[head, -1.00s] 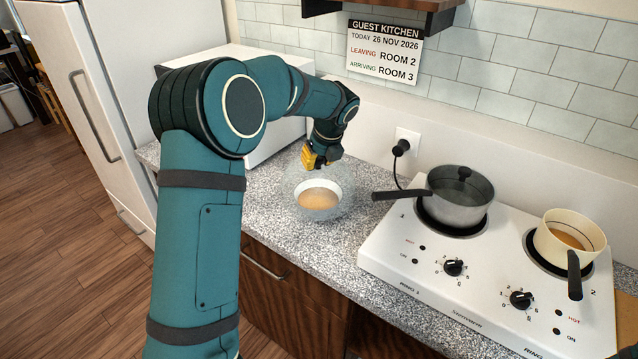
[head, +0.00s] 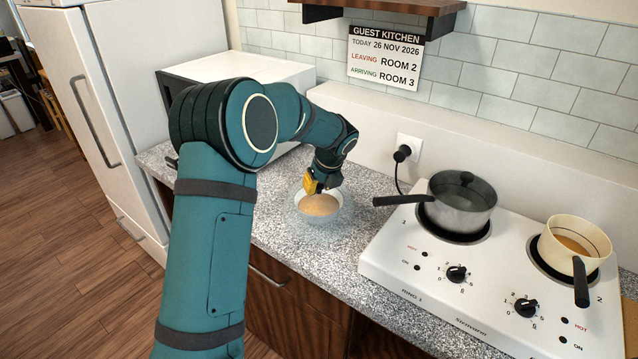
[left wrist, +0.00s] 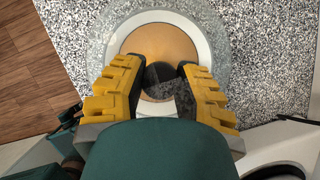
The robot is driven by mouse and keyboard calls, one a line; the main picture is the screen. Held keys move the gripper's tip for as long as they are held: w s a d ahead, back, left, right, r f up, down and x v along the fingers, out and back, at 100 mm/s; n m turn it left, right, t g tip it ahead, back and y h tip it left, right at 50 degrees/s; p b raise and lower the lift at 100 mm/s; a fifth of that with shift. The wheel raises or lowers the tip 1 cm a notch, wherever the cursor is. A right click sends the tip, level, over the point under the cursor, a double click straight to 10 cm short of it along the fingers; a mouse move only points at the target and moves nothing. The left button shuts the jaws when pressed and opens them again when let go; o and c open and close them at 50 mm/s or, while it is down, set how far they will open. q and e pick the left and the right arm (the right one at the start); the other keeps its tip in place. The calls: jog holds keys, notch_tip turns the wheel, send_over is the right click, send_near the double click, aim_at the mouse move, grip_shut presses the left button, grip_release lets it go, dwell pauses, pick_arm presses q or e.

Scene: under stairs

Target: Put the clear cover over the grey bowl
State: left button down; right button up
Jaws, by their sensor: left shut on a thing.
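The grey bowl (head: 320,217), pale-rimmed with tan contents, stands on the speckled counter; its rim (left wrist: 202,40) also shows in the left wrist view. The clear cover (head: 346,210) is see-through and faint, and surrounds the bowl in both views; its edge is wider than the bowl's rim. My left gripper (head: 315,184) is above the bowl. Its yellow fingers (left wrist: 158,85) are shut on the cover's dark knob. I cannot tell whether the cover's edge touches the counter. My right gripper is not in view.
A white two-ring hob (head: 410,275) stands to the right, with a lidded grey pan (head: 463,208) whose handle points toward the bowl, and a cream pan (head: 572,245). A white box-shaped appliance (head: 245,75) is behind my arm. The counter's front edge is close to the bowl.

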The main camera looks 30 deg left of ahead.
pick_arm(q)
jog(key=c, duration=0.7)
grip_release()
jog(key=shift+c, duration=0.2)
jog(key=p+v, duration=0.2)
jog(key=v, duration=1)
jog(key=shift+r, duration=0.4)
jog(key=shift+s, duration=0.15)
